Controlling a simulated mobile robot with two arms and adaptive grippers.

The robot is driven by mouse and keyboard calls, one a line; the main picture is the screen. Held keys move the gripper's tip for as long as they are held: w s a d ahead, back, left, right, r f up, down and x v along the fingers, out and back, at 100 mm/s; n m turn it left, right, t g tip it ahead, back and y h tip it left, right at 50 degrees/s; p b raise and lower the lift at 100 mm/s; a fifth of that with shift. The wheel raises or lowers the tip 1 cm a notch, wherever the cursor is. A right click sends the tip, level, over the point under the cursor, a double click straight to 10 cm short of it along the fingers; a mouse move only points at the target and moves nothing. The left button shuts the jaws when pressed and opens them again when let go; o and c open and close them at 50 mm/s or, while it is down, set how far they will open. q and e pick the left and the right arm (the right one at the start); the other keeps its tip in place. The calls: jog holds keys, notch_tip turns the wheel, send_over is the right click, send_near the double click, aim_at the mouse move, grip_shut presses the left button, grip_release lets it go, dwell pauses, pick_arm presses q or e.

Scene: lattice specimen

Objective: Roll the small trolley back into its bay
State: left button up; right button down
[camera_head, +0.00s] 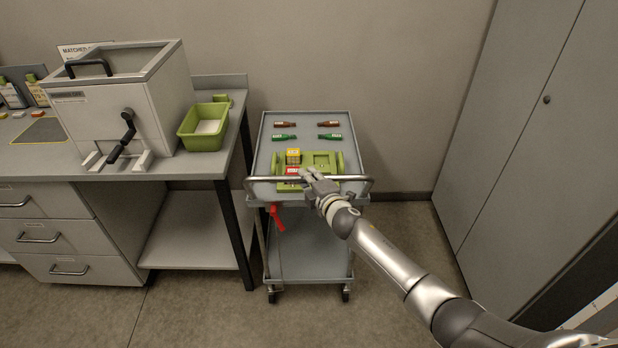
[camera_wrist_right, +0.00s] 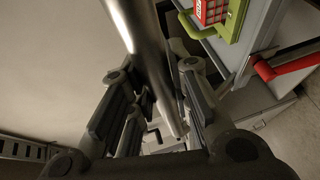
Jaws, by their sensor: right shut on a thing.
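The small grey trolley (camera_head: 307,132) stands close to the back wall, just right of the bench. Its bar handle (camera_head: 262,180) faces me along the front edge. My right gripper (camera_head: 313,181) is at the right part of this handle. In the right wrist view the round metal handle bar (camera_wrist_right: 148,58) passes between the fingers of my right gripper (camera_wrist_right: 160,112), which is shut on it. A red lever (camera_head: 277,217) hangs under the handle at the left; it also shows in the right wrist view (camera_wrist_right: 287,66). My left gripper is out of view.
The trolley top carries a green holder (camera_head: 321,160) with red and yellow boxes, and several small bottles. The bench (camera_head: 190,166) with a grey machine (camera_head: 160,105) and green tub (camera_head: 203,127) is at left. A tall cabinet (camera_head: 520,120) is at right. Floor before the trolley is clear.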

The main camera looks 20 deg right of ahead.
jog(key=shift+w+d+r, duration=0.1)
jog(key=shift+d+r, duration=0.05)
jog(key=shift+r, duration=0.05)
jog(key=c, duration=1.6)
grip_release()
jog(key=shift+o, duration=1.4)
jog(key=shift+w+f, duration=0.2)
jog(key=v, duration=1.2)
